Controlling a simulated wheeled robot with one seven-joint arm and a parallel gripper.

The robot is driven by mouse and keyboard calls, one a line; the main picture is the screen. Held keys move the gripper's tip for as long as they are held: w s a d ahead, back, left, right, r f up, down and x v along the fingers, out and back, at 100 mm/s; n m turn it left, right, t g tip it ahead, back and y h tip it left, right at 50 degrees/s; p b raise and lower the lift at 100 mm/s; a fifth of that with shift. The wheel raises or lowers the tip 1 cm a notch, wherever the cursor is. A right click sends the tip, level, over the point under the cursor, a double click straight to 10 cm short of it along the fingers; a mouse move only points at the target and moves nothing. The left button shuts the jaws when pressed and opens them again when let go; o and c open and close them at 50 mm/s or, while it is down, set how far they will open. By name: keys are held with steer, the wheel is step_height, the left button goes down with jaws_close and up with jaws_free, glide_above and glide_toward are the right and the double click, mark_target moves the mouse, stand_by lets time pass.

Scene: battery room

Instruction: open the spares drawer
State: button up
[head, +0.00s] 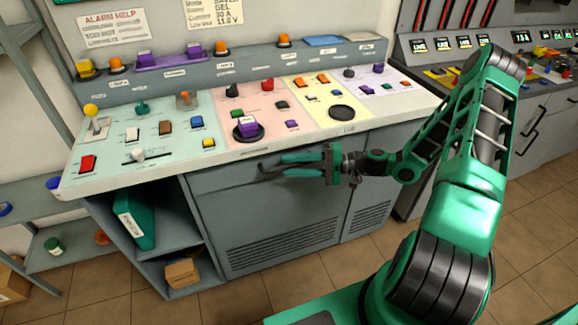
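The grey front (265,205) below the console's counter has a dark handle (266,170) near its top edge and vent slots lower down. It looks shut and flush with the cabinet; I see no label that names it as the spares drawer. My gripper (281,165) is in front of the top of this front, with its green fingers pointing left at the handle. A gap shows between the two fingers, and they look empty. Part of the handle is hidden behind the fingertips, and I cannot tell whether they touch it.
The console counter (250,151) overhangs just above my gripper. Left of the front is an open shelf with a green binder (135,217) and a cardboard box (182,272). Another vented panel (371,200) is to the right. The tiled floor (240,300) in front is clear.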

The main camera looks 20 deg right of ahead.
steer(key=shift+w+a, duration=0.15)
steer(key=shift+a, duration=0.3)
jaws_close()
